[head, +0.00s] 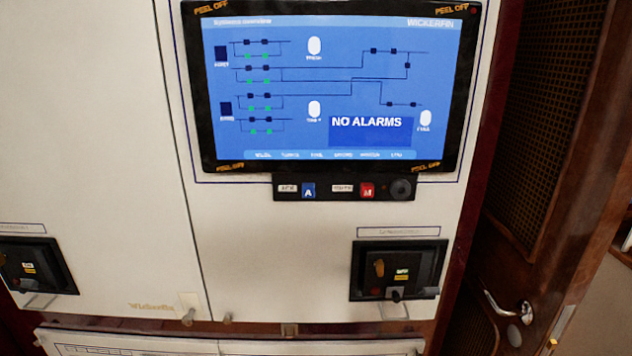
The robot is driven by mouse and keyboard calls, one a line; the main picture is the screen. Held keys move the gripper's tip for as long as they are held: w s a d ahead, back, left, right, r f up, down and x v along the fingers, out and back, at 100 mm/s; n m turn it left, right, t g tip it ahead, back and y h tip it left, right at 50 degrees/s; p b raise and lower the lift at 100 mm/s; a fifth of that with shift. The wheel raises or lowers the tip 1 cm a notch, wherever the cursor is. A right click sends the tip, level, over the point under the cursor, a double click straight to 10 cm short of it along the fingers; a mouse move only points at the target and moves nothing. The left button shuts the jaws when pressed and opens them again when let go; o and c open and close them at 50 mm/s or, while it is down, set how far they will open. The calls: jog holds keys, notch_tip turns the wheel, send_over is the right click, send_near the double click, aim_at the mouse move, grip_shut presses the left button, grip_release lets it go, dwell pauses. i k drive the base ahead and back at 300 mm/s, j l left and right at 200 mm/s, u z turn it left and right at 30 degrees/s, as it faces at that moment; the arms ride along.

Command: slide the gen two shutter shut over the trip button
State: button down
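A black breaker unit (425,262) is set in the right cabinet panel, below the screen. It has a yellowish part, a small green-and-white marking, a dark knob at its lower edge and a small red spot at lower left that may be a button. A second black breaker unit (58,262) is at the left edge, partly cut off. The label strips above both are too small to read, so I cannot tell which is gen two. I cannot make out a shutter or its position. My gripper is not in view.
A blue screen (300,130) reads "NO ALARMS". Below it is a dark strip with a blue "A" button, a red "M" button and a round knob (401,189). A wooden door with a metal handle (512,308) stands at right. Small metal fittings stick out below the breakers.

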aim_at(395, 292)
jog(key=u, duration=2.1)
jog(key=k+l+z, duration=0.25)
jog(key=l, duration=0.15)
jog(key=l+z, duration=0.3)
jog(key=l, duration=0.15)
jog(key=k+l+z, duration=0.25)
jog(key=l, duration=0.25)
jog(key=l+z, duration=0.3)
jog(key=l, duration=0.15)
